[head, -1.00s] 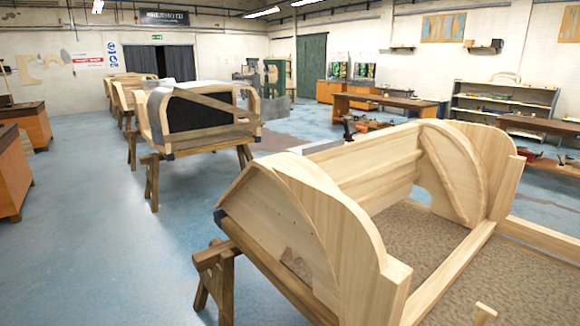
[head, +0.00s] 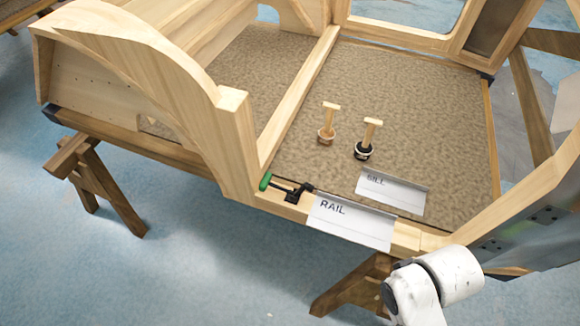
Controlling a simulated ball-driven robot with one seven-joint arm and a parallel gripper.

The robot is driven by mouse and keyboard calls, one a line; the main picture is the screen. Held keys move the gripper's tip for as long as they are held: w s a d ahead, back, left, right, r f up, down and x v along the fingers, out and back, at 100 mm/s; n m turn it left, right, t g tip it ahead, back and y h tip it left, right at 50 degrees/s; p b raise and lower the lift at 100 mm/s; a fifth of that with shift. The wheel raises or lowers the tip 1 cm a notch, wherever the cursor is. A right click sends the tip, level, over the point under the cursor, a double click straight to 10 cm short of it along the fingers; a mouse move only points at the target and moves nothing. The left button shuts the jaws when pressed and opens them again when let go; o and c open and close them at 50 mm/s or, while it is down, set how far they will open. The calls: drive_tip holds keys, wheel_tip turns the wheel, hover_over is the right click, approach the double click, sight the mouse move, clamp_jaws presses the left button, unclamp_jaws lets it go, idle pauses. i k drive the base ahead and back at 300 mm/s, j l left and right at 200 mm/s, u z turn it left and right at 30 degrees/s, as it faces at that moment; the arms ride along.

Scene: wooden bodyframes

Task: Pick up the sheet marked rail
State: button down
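The white sheet marked RAIL (head: 352,224) lies over the near wooden rail of the bodyframe, its lower part hanging over the outer edge. A second white sheet (head: 392,193), marked with what looks like SILL, lies just behind it on the brown textured floor of the frame. A white link of my arm (head: 452,274) shows at the bottom right, below and right of the RAIL sheet and apart from it. My gripper is not visible.
A black tool with a green handle (head: 266,181) sits on the rail at the RAIL sheet's left end. Two T-handled wooden tools (head: 328,122) (head: 370,137) stand behind the sheets. A trestle leg (head: 350,288) stands below. The blue floor in front is clear.

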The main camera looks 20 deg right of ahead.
sight(361, 219)
drive_tip(key=i+j+z, duration=0.1)
drive_tip(key=j+z, duration=0.25)
drive_tip(key=j, duration=0.15)
drive_tip(key=j+z, duration=0.35)
drive_tip(key=j, duration=0.15)
drive_tip(key=j+z, duration=0.15)
drive_tip(key=j, duration=1.35)
